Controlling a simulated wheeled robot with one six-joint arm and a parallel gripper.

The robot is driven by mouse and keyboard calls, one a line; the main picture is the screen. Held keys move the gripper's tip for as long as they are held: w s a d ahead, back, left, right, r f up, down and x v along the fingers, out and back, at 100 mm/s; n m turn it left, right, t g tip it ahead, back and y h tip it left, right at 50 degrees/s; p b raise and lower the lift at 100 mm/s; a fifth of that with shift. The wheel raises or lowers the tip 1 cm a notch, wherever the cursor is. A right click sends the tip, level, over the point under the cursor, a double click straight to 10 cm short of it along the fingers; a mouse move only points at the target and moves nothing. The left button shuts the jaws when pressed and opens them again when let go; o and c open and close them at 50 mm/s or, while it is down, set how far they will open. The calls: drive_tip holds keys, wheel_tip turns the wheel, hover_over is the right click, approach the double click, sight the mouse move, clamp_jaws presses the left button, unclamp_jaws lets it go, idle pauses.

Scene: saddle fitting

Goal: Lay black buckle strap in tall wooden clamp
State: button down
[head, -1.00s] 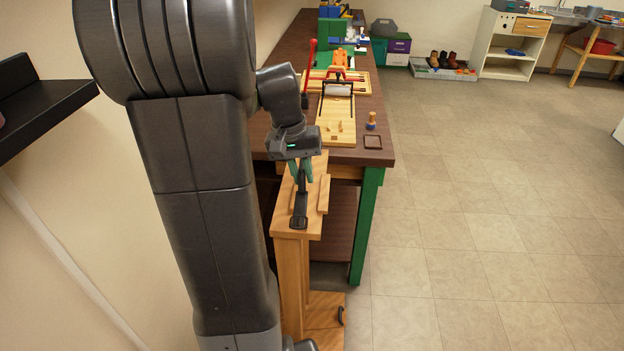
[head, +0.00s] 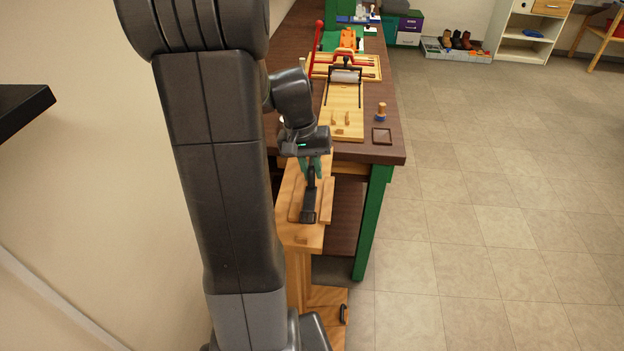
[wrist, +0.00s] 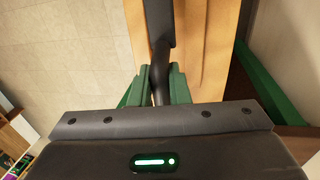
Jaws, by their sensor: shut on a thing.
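The black buckle strap (head: 308,208) hangs from my gripper (head: 311,170) over the top of the tall wooden clamp (head: 290,232). My gripper's green fingers are shut on the strap's far part. The strap's wide dark end points toward the clamp's front edge and shows between the two raised wooden side strips. I cannot tell whether the strap touches the wood. In the wrist view the strap (wrist: 161,50) runs up from between the fingers (wrist: 158,88), with the clamp's wood (wrist: 205,55) behind and to its right.
A brown workbench (head: 388,150) with green legs stands just behind and right of the clamp. It bears a wooden board (head: 343,115), a small peg (head: 381,112) and a square dish (head: 382,136). A black shelf (head: 22,115) juts out at left. The floor at right is clear.

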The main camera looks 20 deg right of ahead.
drive_tip(key=shift+f, duration=1.9)
drive_tip(key=c, duration=1.6)
unclamp_jaws()
drive_tip(key=shift+c, duration=0.2)
wheel_tip(320, 180, up, 12)
drive_tip(key=a, duration=0.2)
drive_tip(key=shift+w, duration=0.45)
drive_tip(key=shift+f, duration=0.1)
